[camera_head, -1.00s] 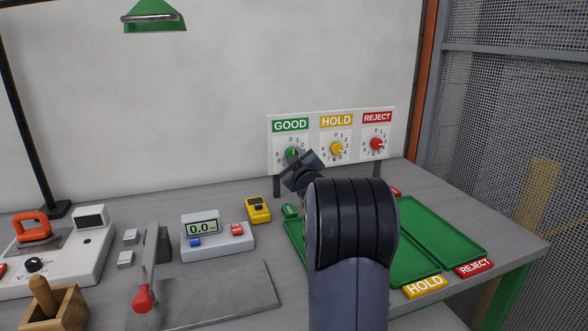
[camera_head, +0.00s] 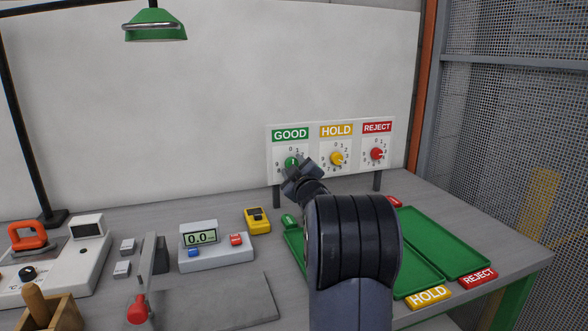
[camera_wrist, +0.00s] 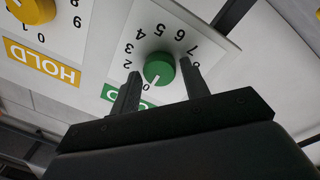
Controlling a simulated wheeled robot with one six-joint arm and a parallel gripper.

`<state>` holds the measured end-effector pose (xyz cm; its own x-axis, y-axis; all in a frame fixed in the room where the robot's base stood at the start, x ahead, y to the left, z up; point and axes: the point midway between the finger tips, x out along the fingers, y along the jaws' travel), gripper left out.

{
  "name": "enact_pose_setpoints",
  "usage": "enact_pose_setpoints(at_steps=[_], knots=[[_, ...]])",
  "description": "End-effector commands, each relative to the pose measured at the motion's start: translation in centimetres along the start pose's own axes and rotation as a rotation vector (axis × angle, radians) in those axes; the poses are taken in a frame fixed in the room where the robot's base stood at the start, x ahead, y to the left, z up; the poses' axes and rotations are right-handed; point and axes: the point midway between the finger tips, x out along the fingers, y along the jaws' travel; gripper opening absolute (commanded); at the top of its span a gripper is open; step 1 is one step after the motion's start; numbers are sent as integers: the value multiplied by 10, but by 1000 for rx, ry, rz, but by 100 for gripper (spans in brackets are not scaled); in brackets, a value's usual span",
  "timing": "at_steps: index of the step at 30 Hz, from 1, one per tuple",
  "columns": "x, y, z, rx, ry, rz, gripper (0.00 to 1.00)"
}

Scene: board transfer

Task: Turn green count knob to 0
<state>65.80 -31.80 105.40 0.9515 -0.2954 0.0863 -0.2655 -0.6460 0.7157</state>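The green count knob (camera_head: 291,162) sits on the dial under the GOOD label on the white board. It also shows in the wrist view (camera_wrist: 159,68), upside down, with digits around it. A pale mark near its edge lies toward the 0, but I cannot read its exact setting. My gripper (camera_wrist: 162,80) has its two fingers apart, one on each side of the green knob, with a visible gap to it. In the head view my gripper (camera_head: 296,172) is just in front of the GOOD dial and covers its lower right part.
A yellow HOLD knob (camera_head: 337,158) and a red REJECT knob (camera_head: 376,154) are to the right on the same board. Green trays (camera_head: 455,245) lie below on the grey bench. A scale (camera_head: 215,246) and a yellow device (camera_head: 257,220) stand to the left.

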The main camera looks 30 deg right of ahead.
Motion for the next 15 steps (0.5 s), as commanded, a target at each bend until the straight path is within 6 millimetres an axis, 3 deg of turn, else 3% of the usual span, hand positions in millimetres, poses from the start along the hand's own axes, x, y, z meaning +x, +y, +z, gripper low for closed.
enact_pose_setpoints(at_steps=[4,15], knots=[[0,0,0,1,-1,-1,55],[-9,0,1,1,-2,-1,55]])
